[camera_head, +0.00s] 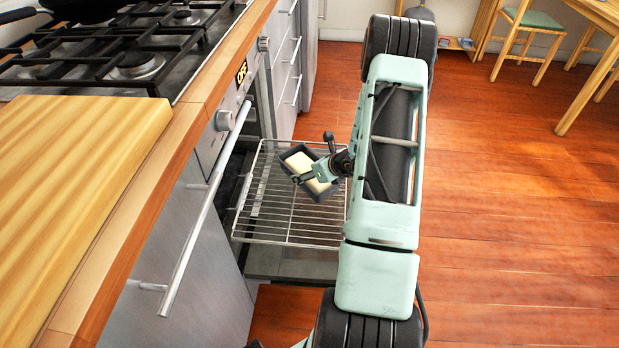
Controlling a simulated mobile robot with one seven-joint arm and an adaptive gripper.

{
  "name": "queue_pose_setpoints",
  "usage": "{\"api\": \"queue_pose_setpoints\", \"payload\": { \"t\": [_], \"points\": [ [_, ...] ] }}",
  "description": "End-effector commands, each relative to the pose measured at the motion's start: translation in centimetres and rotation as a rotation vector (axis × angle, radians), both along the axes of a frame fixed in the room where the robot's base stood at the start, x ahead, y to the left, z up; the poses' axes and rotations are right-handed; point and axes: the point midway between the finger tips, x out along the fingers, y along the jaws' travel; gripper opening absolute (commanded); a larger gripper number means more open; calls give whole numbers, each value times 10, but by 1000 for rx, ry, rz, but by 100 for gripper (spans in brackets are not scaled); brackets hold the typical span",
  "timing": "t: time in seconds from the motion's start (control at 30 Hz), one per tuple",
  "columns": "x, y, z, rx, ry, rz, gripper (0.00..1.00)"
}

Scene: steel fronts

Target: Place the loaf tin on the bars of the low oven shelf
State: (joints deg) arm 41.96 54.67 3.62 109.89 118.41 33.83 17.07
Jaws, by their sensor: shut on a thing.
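The loaf tin (325,195) is dark grey with a pale filling, and it shows in the head view over the wire oven shelf (272,226). My gripper (315,177) is shut on the tin, with one finger on each side of it. The shelf is pulled out of the oven, and its bars show clear around the tin. I cannot tell whether the tin touches the bars or is a little above them. My arm covers the right edge of the shelf.
The open oven door (290,263) lies below the shelf. The counter with a wooden board (75,190) and the gas hob (130,60) stand to the left. A long handle (190,250) juts out near the shelf.

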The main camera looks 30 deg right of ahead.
Motion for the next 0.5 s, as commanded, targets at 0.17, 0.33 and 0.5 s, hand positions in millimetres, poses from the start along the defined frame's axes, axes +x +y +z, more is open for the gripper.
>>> {"api": "queue_pose_setpoints", "payload": {
  "t": [0.17,0.33,0.5],
  "points": [
    [0,0,-23,0,-2,-1,23],
    [0,0,-21,0,-2,-1,23],
    [0,0,-25,0,-2,-1,23]
  ]
}}
